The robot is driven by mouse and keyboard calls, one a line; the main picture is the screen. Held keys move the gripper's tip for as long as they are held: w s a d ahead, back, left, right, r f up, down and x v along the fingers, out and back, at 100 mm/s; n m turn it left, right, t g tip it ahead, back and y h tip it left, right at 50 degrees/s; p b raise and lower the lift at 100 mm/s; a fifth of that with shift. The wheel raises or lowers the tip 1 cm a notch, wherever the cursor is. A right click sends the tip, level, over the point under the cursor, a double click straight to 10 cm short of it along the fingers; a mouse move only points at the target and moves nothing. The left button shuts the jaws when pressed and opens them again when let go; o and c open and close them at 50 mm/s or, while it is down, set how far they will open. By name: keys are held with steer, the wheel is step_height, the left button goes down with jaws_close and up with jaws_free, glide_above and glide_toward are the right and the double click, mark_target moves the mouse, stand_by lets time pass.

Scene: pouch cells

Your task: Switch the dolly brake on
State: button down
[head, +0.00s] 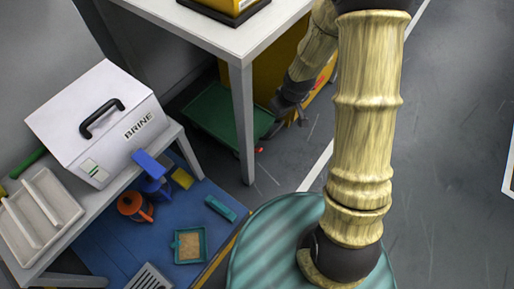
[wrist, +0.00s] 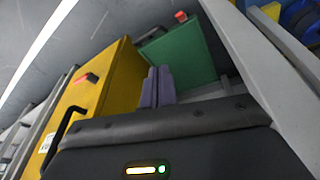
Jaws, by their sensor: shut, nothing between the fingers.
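The dolly appears to be the low green platform (head: 207,118) under the white table; the wrist view also shows the green surface (wrist: 178,52). A small red part (head: 259,150) sits at its near right corner, and a red part (wrist: 181,16) shows at the platform's edge in the wrist view. I take it for the brake, but its setting is too small to tell. My gripper (wrist: 158,72) is shut and empty, its two purple-grey fingers together, pointing toward the green platform. In the head view my dark gripper is low beside the platform, its fingertips partly hidden.
A white table leg (head: 243,125) stands close beside my gripper. A yellow cabinet (wrist: 112,82) with a red part and black handle stands near it. A bench with a white BRINE box (head: 98,120) is at left, a blue mat (head: 110,250) below. Grey floor is free at right.

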steer(key=w+a+f+n+y+b, duration=0.1)
steer(key=a+f, duration=0.3)
steer(key=f, duration=0.4)
steer(key=w+a+f+n+y+b, duration=0.1)
steer(key=a+f, duration=0.3)
steer(key=f, duration=0.4)
steer(key=shift+w+f+n+b, duration=0.3)
steer(key=shift+w+n+b, duration=0.1)
steer(key=shift+w+n, duration=0.4)
steer(key=shift+s+d, duration=0.1)
steer(key=b, duration=0.6)
glide_above(257, 149)
steer(key=w+a, duration=0.2)
steer(key=a, duration=0.1)
steer(key=f, duration=1)
steer(key=shift+s+d, duration=0.1)
steer(key=shift+d, duration=0.1)
steer(key=shift+s+d+f+b, duration=0.4)
steer(key=shift+d+b, duration=0.1)
steer(key=shift+d, duration=0.1)
steer(key=shift+s+d+f+b, duration=0.4)
steer(key=shift+d+b, duration=0.1)
steer(key=shift+d, duration=0.05)
steer(key=shift+s+d, duration=0.2)
steer(key=shift+s, duration=0.05)
